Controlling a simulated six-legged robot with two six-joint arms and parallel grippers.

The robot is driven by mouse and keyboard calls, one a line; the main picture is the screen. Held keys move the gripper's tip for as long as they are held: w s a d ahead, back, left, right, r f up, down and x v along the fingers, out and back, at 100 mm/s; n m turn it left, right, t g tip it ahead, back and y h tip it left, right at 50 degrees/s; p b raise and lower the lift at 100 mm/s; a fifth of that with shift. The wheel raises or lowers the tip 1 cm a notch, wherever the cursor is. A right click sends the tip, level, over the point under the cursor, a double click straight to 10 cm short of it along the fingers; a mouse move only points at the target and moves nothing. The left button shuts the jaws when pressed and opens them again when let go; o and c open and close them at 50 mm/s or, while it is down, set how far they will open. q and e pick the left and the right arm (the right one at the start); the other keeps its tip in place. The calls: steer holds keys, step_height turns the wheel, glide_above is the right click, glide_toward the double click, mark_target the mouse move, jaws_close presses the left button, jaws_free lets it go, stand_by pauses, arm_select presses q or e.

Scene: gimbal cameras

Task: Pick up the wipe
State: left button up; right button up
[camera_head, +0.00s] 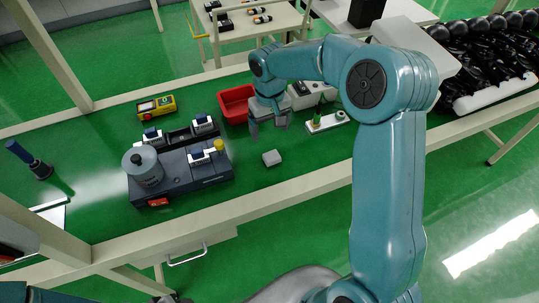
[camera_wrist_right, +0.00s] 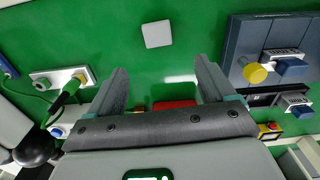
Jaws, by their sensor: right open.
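The wipe, a small pale grey square pad (camera_head: 271,158), lies flat on the green table top near its front edge. It also shows in the right wrist view (camera_wrist_right: 157,34), ahead of my fingertips. My right gripper (camera_head: 268,132) hangs over the table, just behind and above the wipe. In the right wrist view its two dark fingers (camera_wrist_right: 162,72) are spread apart with nothing between them. The gripper does not touch the wipe.
A dark blue-grey device with a round grey cylinder (camera_head: 147,167) stands left of the wipe. A red bin (camera_head: 236,104) is behind the gripper. A white fixture with a green part (camera_head: 325,122) lies to the right. The green surface around the wipe is clear.

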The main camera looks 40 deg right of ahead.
glide_above(271, 154)
step_height(271, 154, down, 5)
steer(key=shift+s+f, duration=0.1)
steer(key=shift+s, duration=0.05)
steer(key=f+p, duration=0.1)
steer(key=f, duration=0.5)
steer(key=shift+w, duration=0.2)
steer(key=shift+s, duration=0.1)
steer(key=c, duration=1.1)
